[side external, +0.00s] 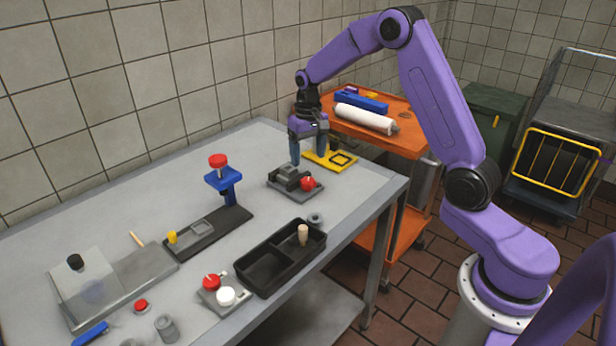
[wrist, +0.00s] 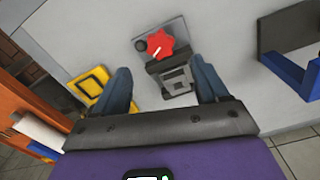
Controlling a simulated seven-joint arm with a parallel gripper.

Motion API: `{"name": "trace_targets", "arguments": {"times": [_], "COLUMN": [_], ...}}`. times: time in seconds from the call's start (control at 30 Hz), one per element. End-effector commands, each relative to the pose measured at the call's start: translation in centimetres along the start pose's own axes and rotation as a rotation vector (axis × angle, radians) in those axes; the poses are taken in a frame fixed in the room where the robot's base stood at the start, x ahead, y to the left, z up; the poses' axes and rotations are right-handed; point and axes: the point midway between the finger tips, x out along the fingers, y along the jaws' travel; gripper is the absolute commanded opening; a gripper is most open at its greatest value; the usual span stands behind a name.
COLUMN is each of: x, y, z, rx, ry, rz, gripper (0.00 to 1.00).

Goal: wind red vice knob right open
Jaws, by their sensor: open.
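The red vice knob (side external: 308,184) is on the front end of a small grey vice (side external: 288,177) that stands on the table. In the wrist view the knob (wrist: 160,43) looks like a red star with a white mark, and the vice (wrist: 175,80) lies below it in the picture. My gripper (side external: 308,162) hangs above and behind the vice, fingers pointing down. In the wrist view its blue fingers (wrist: 162,80) are wide apart, with the vice body showing between them and the knob beyond the tips. Nothing is between the fingers in contact that I can see.
A yellow fixture (side external: 345,160) lies at the table's far edge, close to my gripper. A blue press with a red top (side external: 218,161) stands to the left. A black tray (side external: 262,277) with a wooden peg is in front. The orange cart (side external: 412,143) stands behind.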

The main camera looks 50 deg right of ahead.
Motion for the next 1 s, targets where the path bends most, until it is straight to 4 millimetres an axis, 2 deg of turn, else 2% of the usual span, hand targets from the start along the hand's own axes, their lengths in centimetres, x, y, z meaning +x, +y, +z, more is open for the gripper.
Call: {"name": "trace_targets", "arguments": {"times": [0.03, 0.2, 0.4, 0.6, 0.87, 0.97, 1.0], "x": [1.1, 4.2, 6.7, 7.8, 7.9, 7.8, 7.8], "y": [0.0, 0.0, 0.0, 0.0, 0.0, 0.0, 0.0], "z": [0.1, 0.1, 0.1, 0.0, 0.0, 0.0, 0.0], "rx": [0.0, 0.0, -0.001, -0.001, -0.001, -0.001, -0.001], "ry": [-0.005, -0.005, -0.003, -0.001, 0.0, 0.0, 0.0], "rz": [0.001, 0.001, 0.001, 0.0, 0.0, 0.0, 0.0], "gripper": [0.73, 0.73, 0.73, 0.73, 0.73, 0.44, 0.31]}}
